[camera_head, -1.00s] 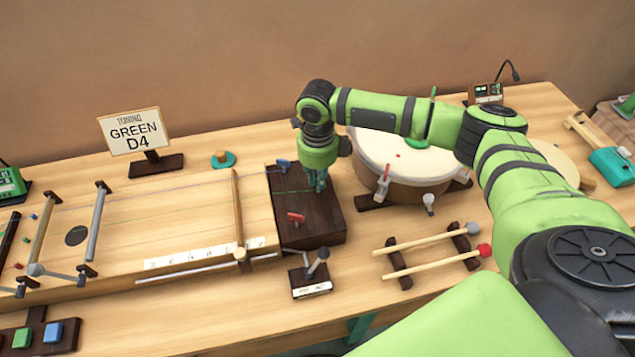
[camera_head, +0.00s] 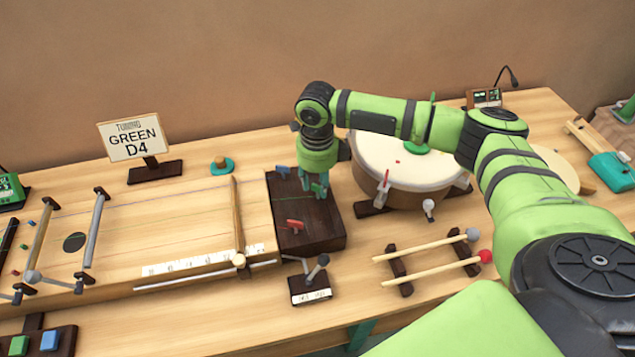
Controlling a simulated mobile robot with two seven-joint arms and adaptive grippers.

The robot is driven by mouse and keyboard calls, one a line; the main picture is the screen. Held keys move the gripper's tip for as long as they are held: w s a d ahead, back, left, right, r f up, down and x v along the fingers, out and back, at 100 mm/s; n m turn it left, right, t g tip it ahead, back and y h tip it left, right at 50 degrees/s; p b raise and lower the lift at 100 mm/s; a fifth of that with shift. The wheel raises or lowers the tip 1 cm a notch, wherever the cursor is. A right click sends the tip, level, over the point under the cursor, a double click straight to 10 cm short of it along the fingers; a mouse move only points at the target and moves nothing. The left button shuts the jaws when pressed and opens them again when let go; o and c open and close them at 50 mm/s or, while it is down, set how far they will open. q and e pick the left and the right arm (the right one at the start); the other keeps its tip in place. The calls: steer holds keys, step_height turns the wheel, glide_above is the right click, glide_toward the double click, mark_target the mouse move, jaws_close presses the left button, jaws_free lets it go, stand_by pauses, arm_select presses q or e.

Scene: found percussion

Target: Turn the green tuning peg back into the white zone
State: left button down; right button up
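The dark peg block (camera_head: 312,236) sits at the right end of the long wooden string board (camera_head: 180,215). A red peg (camera_head: 294,224) and a blue peg (camera_head: 283,170) stand on the block. My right gripper (camera_head: 316,188) points down over the block's back right part, its fingers low near the surface. The green tuning peg cannot be made out apart from the green fingers there. Whether the fingers are open or closed on it is unclear. No white zone on the block can be made out. A sign (camera_head: 134,137) reads "TUNING GREEN D4". My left gripper is out of view.
A round drum (camera_head: 405,165) stands close to the right of the gripper. Two mallets (camera_head: 430,255) lie on a rack at front right. A small lever box (camera_head: 310,286) stands before the block. A small display box (camera_head: 486,97) is at the back.

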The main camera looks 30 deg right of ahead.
step_height(320, 180, up, 11)
stand_by(0.3)
steer(key=shift+s, duration=0.1)
stand_by(0.4)
